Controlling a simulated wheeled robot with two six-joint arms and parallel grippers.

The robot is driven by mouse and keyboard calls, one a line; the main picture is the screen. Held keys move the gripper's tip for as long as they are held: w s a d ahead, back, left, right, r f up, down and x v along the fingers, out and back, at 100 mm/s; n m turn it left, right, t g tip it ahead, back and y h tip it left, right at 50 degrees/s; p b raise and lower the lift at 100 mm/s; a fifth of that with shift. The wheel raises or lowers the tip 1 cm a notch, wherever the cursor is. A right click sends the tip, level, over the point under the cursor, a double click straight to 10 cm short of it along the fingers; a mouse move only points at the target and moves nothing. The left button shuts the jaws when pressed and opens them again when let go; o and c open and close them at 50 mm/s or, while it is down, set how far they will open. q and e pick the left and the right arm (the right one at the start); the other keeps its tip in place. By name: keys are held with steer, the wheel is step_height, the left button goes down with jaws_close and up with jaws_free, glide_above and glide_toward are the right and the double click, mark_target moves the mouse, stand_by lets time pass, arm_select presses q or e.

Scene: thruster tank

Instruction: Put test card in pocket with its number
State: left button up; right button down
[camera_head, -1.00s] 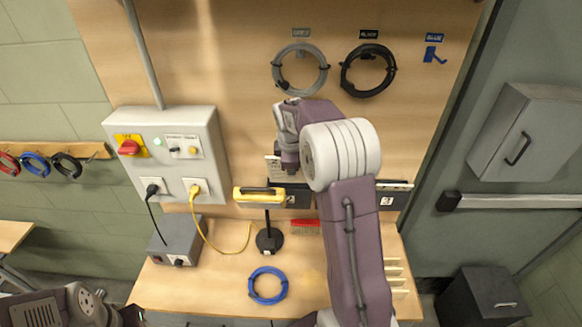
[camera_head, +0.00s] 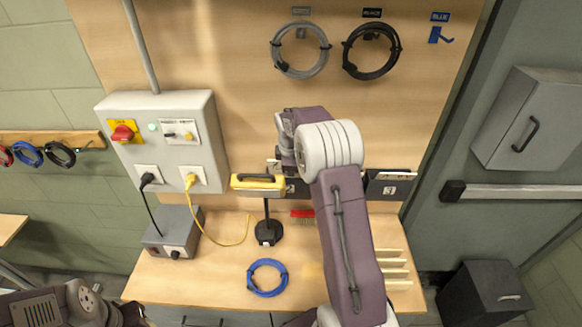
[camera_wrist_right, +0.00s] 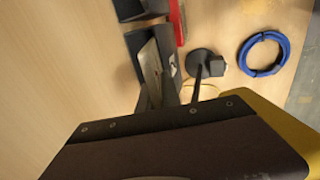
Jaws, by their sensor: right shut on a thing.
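My right gripper (camera_head: 287,167) is at the dark wall pockets, its fingers mostly hidden by its own wrist. It is shut on a pale test card (camera_head: 272,165), whose number I cannot read. In the right wrist view the card (camera_wrist_right: 151,72) stands at the mouth of a dark pocket (camera_wrist_right: 168,65); how deep it sits is unclear. The pocket marked 3 (camera_head: 375,188) is right of my arm, with a pale edge showing at its top. Another pocket (camera_head: 298,187) is partly hidden by my arm. My left gripper (camera_head: 132,314) is low at the left edge, its jaws unclear.
A yellow-topped stand (camera_head: 258,183) is close to my right gripper. A blue cable coil (camera_head: 267,278), a red brush (camera_head: 302,214) and pale slats (camera_head: 393,268) are on the bench. A switch box (camera_head: 165,140) is at the left; grey and black coils hang above.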

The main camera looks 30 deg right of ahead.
steer(key=shift+b+x, duration=0.35)
steer(key=shift+x, duration=1.15)
steer(key=shift+s+f, duration=0.1)
steer(key=shift+s, duration=0.05)
steer(key=shift+a+f, duration=0.1)
